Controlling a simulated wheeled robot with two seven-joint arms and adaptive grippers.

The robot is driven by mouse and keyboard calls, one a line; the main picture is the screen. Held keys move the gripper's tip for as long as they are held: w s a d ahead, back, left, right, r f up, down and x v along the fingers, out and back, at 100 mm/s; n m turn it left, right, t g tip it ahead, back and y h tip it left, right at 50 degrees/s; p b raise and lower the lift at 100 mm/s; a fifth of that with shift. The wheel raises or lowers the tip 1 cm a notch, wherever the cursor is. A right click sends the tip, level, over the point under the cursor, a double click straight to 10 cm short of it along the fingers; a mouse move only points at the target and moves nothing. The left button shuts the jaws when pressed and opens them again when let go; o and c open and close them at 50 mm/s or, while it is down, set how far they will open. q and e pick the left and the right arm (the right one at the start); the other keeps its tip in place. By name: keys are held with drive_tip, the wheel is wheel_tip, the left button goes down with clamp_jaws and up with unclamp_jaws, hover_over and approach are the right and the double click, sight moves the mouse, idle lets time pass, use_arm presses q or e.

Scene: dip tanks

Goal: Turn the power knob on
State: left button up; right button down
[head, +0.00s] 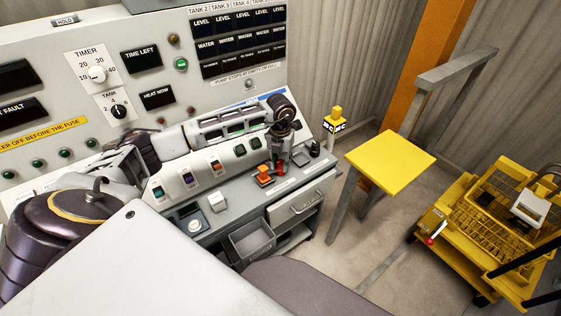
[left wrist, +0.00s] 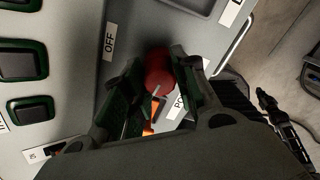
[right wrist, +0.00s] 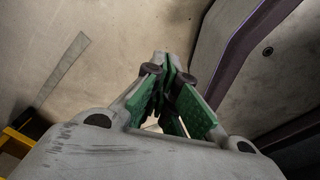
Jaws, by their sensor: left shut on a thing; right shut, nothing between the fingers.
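The red power knob (left wrist: 158,66) sits on the console's sloping front in the left wrist view. A pale line shows on its lower edge. An "OFF" label (left wrist: 109,42) is to its left, and a partly hidden label starting "PO" (left wrist: 181,104) is below right. My left gripper (left wrist: 156,76) is shut on the knob, one finger on each side. In the head view my left gripper (head: 279,158) points down at the console's right end, with a little of the red knob (head: 280,169) showing. My right gripper (right wrist: 166,88) is shut and empty, above bare floor.
A yellow-topped stand (head: 391,161) and a yellow cart (head: 480,235) stand to the right, with open floor between.

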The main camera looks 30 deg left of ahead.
sight(280, 161)
use_arm(q)
drive_tip(key=shift+n, duration=0.9)
drive_tip(key=o, duration=1)
drive_tip(key=shift+r, duration=0.95)
wheel_tip(280, 161, up, 10)
drive_tip(key=shift+r, duration=0.1)
use_arm(e)
drive_tip(key=shift+a, duration=0.1)
use_arm(q)
drive_tip(key=shift+r, duration=0.1)
use_arm(e)
drive_tip(key=shift+r, duration=0.15)
